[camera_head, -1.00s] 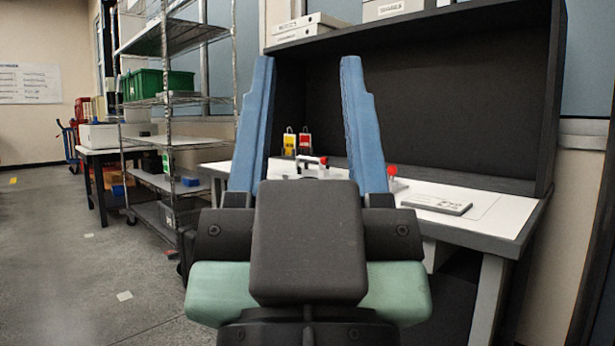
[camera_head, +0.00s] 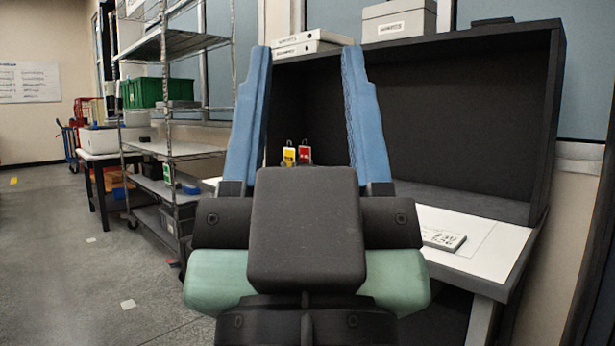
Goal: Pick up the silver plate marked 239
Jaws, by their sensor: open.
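A flat grey plate with dark markings (camera_head: 443,240) lies on the white top of the workbench, right of my gripper. Its marking is too small to read, and its left part is hidden behind my gripper. My gripper (camera_head: 306,52) points up and away in the middle of the view. Its two blue fingers are wide apart with nothing between them. The plate is apart from the fingers, beyond and to the right of them.
The workbench (camera_head: 490,240) has a dark hood around its back. A wire shelf (camera_head: 168,146) with a green bin (camera_head: 143,92) stands left.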

